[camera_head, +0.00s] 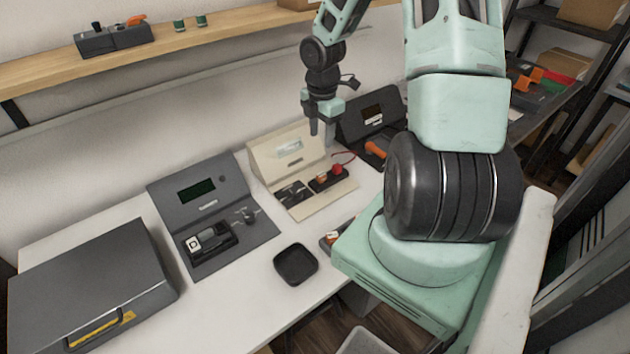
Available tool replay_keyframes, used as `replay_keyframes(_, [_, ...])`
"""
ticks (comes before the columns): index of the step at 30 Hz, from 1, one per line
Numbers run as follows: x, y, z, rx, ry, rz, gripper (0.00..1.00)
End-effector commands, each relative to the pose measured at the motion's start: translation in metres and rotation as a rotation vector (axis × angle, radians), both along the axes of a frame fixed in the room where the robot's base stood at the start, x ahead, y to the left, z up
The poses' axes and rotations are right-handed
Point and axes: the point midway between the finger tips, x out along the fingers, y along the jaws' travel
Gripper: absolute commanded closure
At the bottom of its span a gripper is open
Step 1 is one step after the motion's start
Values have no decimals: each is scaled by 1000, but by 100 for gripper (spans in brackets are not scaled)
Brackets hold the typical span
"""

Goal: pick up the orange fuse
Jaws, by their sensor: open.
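I cannot tell for sure which thing is the orange fuse. A small orange-red piece (333,236) lies in a dark holder at the table's front edge, partly hidden by my base. A larger orange piece (376,150) is on the dark panel (365,113) at the back right, partly behind my arm. A red knob-like piece (337,170) sits on the cream panel (286,149). My gripper (322,132) points down, open, with nothing seen between its fingers. It appears above and behind the cream panel's right side, apart from these pieces.
A grey panel (205,195) with a small screen stands left of the cream one. A black tray (295,264) lies in front. A grey case (85,275) fills the table's left end. A wooden shelf (215,37) runs along the wall. Bare table (235,290) shows between case and tray.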

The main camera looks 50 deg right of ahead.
Motion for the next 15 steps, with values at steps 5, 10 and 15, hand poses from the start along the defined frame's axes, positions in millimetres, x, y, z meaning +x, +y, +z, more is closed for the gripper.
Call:
replay_keyframes(5, [0, 2, -41, 3, 4, 2, 55])
replay_keyframes(10, [0, 2, -73, 2, 4, 1, 55])
replay_keyframes(15, [0, 1, -90, 1, 2, -1, 55])
